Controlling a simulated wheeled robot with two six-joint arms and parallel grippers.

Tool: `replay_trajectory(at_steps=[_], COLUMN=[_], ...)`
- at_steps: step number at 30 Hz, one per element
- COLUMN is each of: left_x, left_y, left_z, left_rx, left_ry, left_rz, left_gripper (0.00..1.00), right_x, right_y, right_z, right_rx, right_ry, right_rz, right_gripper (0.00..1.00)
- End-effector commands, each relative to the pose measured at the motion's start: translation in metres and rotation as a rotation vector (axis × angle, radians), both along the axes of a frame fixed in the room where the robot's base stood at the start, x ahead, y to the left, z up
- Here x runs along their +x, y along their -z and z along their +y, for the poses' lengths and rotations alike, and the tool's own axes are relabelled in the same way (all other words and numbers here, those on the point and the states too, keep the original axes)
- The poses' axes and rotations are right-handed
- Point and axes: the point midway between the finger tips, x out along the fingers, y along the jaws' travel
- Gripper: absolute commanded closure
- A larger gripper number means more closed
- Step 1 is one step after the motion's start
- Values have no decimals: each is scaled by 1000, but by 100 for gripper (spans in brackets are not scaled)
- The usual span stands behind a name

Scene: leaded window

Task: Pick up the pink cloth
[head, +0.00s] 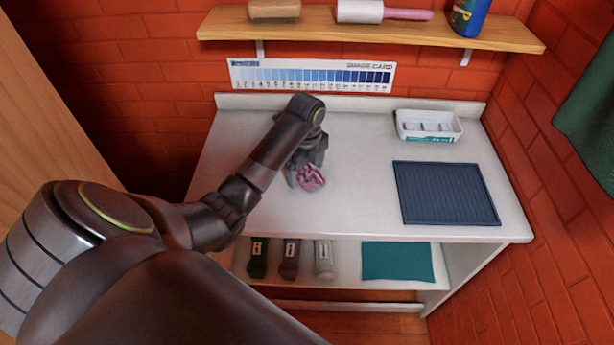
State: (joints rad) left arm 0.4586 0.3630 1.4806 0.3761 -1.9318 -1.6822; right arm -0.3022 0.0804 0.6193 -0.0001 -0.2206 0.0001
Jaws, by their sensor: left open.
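The pink cloth (311,179) lies crumpled in a small heap on the white countertop, left of the middle and near the front edge. My left gripper (306,182) points down right at the cloth, with its fingers around or just beside it. The fingers are open; whether they touch the cloth I cannot tell. The wrist hides part of the counter behind the cloth. My right gripper is not in view.
A dark ribbed mat (446,193) and a white divided tray (428,126) stand on the counter's right side. Several dark and grey rolled items (290,259) and a teal cloth (397,261) lie on the lower shelf. A wooden shelf (370,33) hangs above.

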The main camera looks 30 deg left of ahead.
Motion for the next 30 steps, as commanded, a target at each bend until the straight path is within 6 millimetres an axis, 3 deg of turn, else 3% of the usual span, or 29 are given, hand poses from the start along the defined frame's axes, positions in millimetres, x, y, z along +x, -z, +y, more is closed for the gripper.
replay_trajectory(at_steps=[10,21,30], left_x=[0,0,0], left_y=[7,6,6], left_z=[0,0,0], left_rx=[1,1,1], left_ry=[1,1,1], left_rz=[-2,-1,-1], left_gripper=[20,67,72], right_x=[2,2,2], right_y=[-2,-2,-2], right_z=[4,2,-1], right_rx=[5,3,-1], right_ry=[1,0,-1], right_rz=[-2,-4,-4], right_gripper=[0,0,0])
